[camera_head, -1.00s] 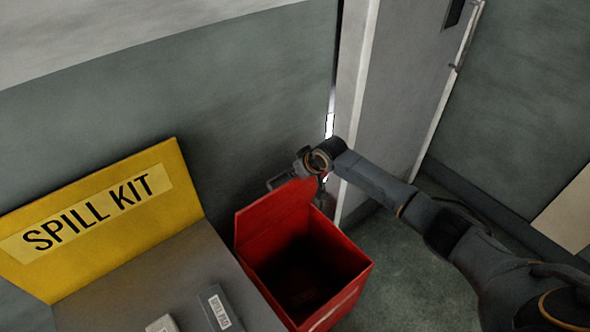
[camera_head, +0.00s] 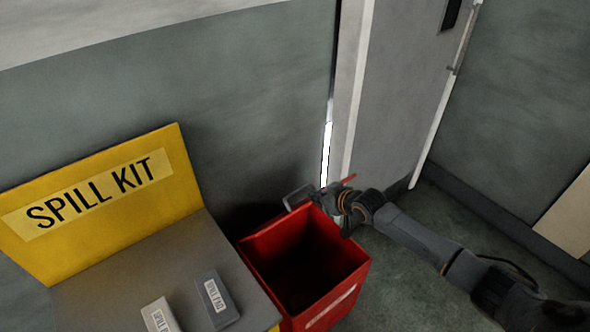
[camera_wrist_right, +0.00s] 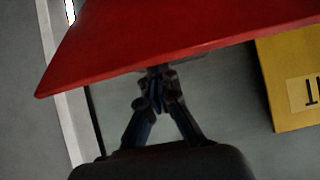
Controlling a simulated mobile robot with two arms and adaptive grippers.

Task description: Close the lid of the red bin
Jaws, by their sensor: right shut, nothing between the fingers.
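The red bin (camera_head: 335,290) stands on the floor with its dark inside open to view from above. My right gripper (camera_head: 340,203) is at the bin's far right rim, with its arm coming in from the right. A thin red strip (camera_head: 349,179) shows just behind it, which looks like the lid seen nearly edge-on. In the right wrist view the red lid (camera_wrist_right: 180,45) fills the top as a broad panel. My shut, empty fingers (camera_wrist_right: 157,85) are at its lower edge; whether they touch it I cannot tell. My left gripper is out of view.
A grey-topped stand (camera_head: 150,275) with a yellow SPILL KIT board (camera_head: 110,205) is left of the bin. Two small labelled boxes, one dark (camera_head: 216,298) and one pale (camera_head: 158,316), lie on it. A grey door (camera_head: 405,100) and wall are behind.

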